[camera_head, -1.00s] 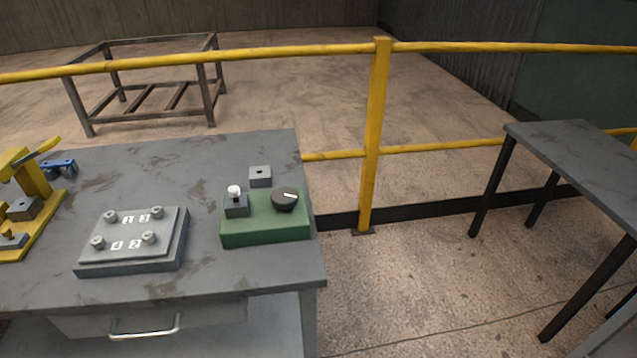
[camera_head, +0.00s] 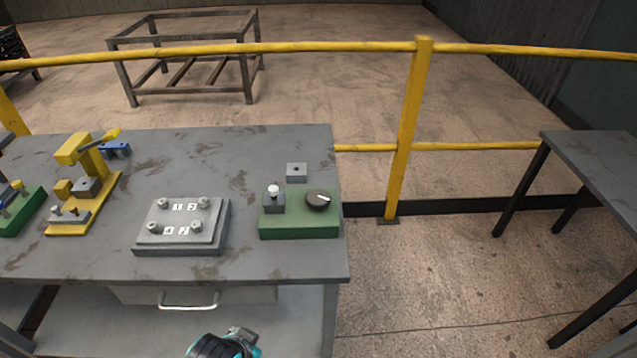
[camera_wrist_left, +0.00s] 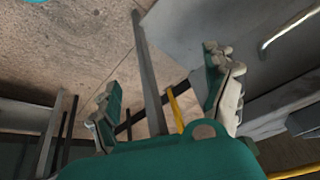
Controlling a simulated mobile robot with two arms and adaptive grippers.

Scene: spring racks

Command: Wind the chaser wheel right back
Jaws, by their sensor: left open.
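A dark round wheel (camera_head: 318,197) with a white mark sits on the right part of a green block (camera_head: 298,226) at the table's right end. I take it for the chaser wheel; its mark points to the right. A small grey block with a white-topped knob (camera_head: 273,192) stands on the same green block, left of the wheel. My left gripper (camera_wrist_left: 163,78) is open and empty in the left wrist view, its fingers wide apart, with the floor and a table leg beyond. A dark and teal part of my arm (camera_head: 225,344) shows at the head view's bottom edge, well short of the wheel.
The grey table (camera_head: 260,150) also bears a numbered grey plate (camera_head: 152,242) with several posts, a yellow fixture (camera_head: 100,192) and a small grey block (camera_head: 296,172) behind the green one. A yellow railing (camera_head: 406,130) runs behind the table. Another table (camera_head: 600,165) stands right.

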